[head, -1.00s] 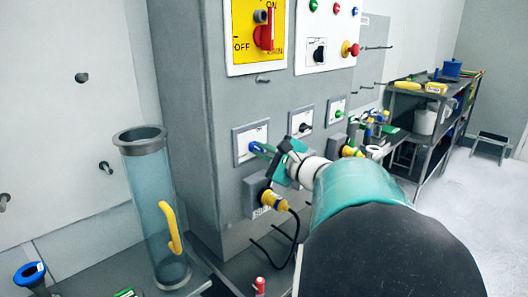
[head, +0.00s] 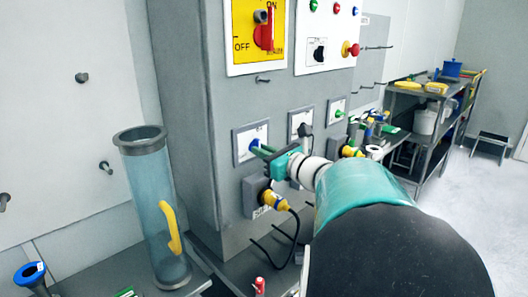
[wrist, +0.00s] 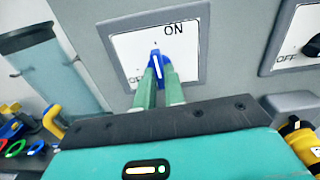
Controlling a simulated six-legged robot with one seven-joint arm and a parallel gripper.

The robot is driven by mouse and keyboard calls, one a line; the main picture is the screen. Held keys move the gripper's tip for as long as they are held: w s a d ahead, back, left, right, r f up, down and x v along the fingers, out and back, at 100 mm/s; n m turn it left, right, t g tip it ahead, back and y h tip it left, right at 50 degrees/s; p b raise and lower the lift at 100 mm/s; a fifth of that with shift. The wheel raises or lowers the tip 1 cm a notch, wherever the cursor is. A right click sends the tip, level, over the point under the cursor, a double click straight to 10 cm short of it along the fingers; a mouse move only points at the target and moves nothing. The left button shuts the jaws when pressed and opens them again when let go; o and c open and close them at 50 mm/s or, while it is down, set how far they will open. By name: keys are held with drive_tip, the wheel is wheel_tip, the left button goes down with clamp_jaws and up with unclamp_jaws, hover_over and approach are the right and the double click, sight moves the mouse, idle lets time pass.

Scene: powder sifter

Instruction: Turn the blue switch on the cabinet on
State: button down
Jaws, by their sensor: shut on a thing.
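The blue switch (head: 254,144) is on a white, grey-framed panel on the cabinet front. In the wrist view the blue switch (wrist: 157,64) stands nearly upright, its white line close to vertical. The ON label (wrist: 173,29) is above and right of it, and the OFF label (wrist: 136,79) is at lower left, partly hidden. My gripper (head: 262,149) reaches the switch from the right. In the wrist view my gripper (wrist: 158,75) has its two green fingers on either side of the knob's lower part, shut on it.
A black-knobbed switch panel (head: 301,124) is to the right. A yellow plug (head: 273,200) with a black cable is just below my gripper. A clear cylinder (head: 152,210) with a yellow handle stands left. A red and yellow main switch (head: 262,32) is above.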

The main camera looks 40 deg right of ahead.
drive_tip(key=shift+w+r+m, duration=0.1)
drive_tip(key=shift+r+m, duration=0.05)
drive_tip(key=shift+m, duration=0.25)
drive_tip(key=c, duration=1.5)
unclamp_jaws()
drive_tip(key=s, duration=1.4)
drive_tip(key=shift+d, duration=0.2)
